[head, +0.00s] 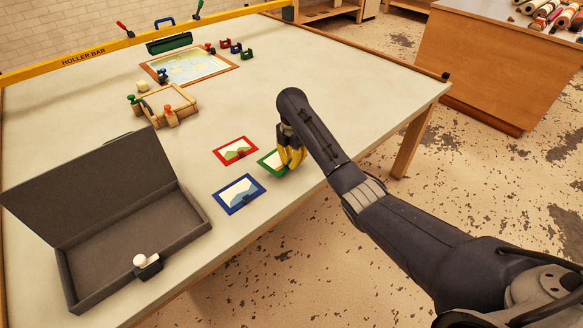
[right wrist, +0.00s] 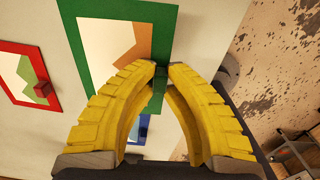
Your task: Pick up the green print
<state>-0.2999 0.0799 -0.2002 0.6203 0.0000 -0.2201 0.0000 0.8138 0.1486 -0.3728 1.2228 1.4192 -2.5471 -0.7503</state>
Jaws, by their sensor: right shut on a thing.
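The green print (head: 267,163), a small picture in a green frame, lies near the table's right edge, partly hidden by my right gripper (head: 291,160). In the right wrist view the green print (right wrist: 112,38) fills the upper middle, with a dark green block (right wrist: 160,77) at its edge. My right gripper (right wrist: 163,70) has its yellow fingertips shut on this block. The print looks flat on or very close to the table; I cannot tell if it touches. My left gripper is not in view.
A red print (head: 236,151) and a blue print (head: 239,193) lie close by on the table (head: 330,85). An open grey box (head: 140,243) stands front left. The table's far right is clear.

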